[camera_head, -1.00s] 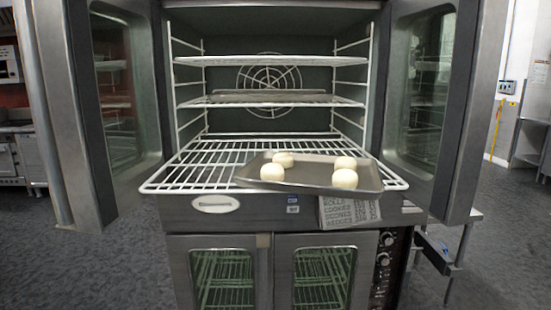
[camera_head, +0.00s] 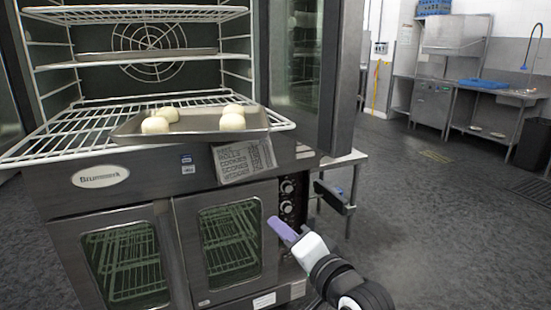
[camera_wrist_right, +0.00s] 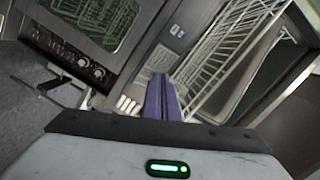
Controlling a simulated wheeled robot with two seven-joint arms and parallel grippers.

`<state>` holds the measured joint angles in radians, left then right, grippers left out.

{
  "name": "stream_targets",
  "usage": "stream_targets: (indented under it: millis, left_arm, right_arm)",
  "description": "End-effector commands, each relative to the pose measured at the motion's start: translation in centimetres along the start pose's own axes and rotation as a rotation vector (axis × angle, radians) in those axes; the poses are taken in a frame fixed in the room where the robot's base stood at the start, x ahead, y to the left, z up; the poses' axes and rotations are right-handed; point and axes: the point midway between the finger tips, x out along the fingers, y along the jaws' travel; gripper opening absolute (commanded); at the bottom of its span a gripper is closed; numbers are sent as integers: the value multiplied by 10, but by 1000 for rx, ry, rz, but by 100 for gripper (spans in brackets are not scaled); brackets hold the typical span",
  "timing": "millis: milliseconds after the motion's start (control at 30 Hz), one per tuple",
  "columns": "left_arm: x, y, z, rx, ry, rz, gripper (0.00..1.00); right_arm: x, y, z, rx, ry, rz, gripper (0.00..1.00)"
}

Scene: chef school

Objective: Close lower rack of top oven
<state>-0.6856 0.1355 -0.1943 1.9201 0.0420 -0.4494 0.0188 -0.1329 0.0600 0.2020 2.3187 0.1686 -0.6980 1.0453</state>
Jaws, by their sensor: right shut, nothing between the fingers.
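The lower rack (camera_head: 70,143) of the top oven is a white wire rack pulled out past the oven front in the head view. A metal tray (camera_head: 200,135) with several pale dough balls (camera_head: 232,121) rests on its right part and overhangs the front. In the right wrist view the rack (camera_wrist_right: 215,58) shows at the upper right. My right gripper (camera_head: 282,230) has purple fingers and is shut and empty, in front of the lower oven's control knobs, below and right of the rack. The fingers also show in the wrist view (camera_wrist_right: 162,98). My left gripper is not in view.
The top oven's right door (camera_head: 318,70) stands open to the right of the rack. The upper racks (camera_head: 140,60) are inside the oven, one holding a flat tray. A small side table (camera_head: 345,160) is right of the oven.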

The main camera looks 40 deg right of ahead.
Motion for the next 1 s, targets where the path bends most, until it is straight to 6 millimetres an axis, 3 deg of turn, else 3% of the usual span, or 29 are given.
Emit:
stream_targets:
  millis: [33, 100, 233, 367, 467, 1000]
  left_arm:
    - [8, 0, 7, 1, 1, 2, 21]
    - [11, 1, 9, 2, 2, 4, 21]
    - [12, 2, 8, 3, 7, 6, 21]
    - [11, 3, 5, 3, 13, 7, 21]
    - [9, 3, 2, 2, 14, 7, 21]
    - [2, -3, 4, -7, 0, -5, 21]
  right_arm:
    - [-3, -26, -29, 122, 62, -69, 0]
    - [-11, -54, -60, 264, 115, -137, 0]
    - [-25, -82, -90, 423, 158, -218, 0]
    - [-24, -91, -100, 469, 167, -241, 0]
    - [-12, -94, -102, 468, 165, -239, 0]
    - [88, -113, -124, 462, 166, -237, 0]
